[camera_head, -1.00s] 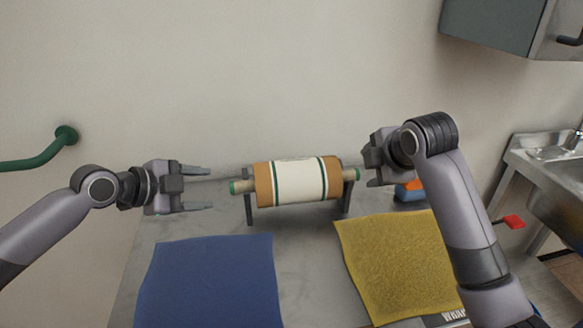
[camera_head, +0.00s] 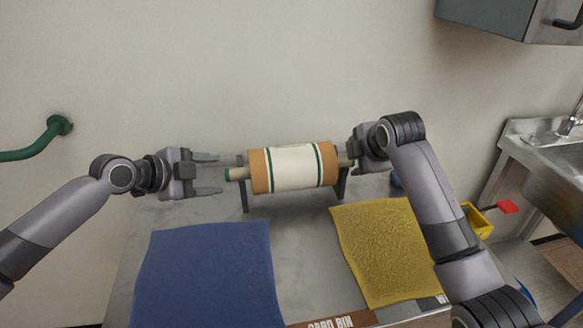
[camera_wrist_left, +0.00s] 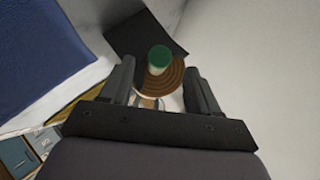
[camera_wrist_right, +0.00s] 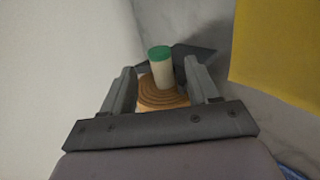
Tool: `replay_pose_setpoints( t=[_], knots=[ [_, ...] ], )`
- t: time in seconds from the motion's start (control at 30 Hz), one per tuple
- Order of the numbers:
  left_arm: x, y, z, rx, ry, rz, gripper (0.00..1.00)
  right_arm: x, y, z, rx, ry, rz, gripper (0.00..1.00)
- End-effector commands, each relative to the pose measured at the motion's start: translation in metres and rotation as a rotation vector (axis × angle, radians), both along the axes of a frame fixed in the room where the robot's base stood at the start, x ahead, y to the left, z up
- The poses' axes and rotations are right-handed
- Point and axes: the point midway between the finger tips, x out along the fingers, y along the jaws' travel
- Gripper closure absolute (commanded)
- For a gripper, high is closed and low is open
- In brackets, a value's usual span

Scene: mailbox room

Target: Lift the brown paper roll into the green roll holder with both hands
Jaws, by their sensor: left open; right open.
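The brown paper roll (camera_head: 257,172) has a cream wrap with green stripes and pale, green-tipped core ends. It lies level on a dark stand (camera_head: 342,184). My left gripper (camera_head: 215,174) is open at the roll's left end, fingers pointing at it. In the left wrist view the green-tipped core (camera_wrist_left: 160,57) shows between the fingers. My right gripper (camera_head: 352,155) is open close to the right end. In the right wrist view that core end (camera_wrist_right: 160,66) lies between its fingers. A green curved bar (camera_head: 45,140) is fixed to the wall at left; I cannot tell whether it is the holder.
A blue cloth (camera_head: 205,275) and a yellow cloth (camera_head: 380,250) lie on the grey table (camera_head: 130,250) in front of the roll. A sink (camera_head: 560,165) stands at right, with a grey cabinet (camera_head: 490,15) above. The wall behind the roll is bare.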

Motion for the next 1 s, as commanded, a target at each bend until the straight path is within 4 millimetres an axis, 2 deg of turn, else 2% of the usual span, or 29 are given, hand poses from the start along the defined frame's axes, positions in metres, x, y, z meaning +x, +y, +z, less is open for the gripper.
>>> replay_pose_setpoints(
  t=[0.3,0.5,1.0],
  knots=[
    [0.014,-0.014,-0.011,-0.001,0.0,0.0,0.39,0.025,0.005,-0.026,0.0,0.002,0.0,0.4],
    [0.019,-0.018,-0.015,0.0,0.001,0.0,0.39,0.035,0.007,-0.035,0.0,0.001,0.001,0.4],
    [0.021,-0.02,-0.017,0.0,0.001,-0.001,0.39,0.039,0.008,-0.04,-0.001,0.0,0.001,0.4]
  ],
)
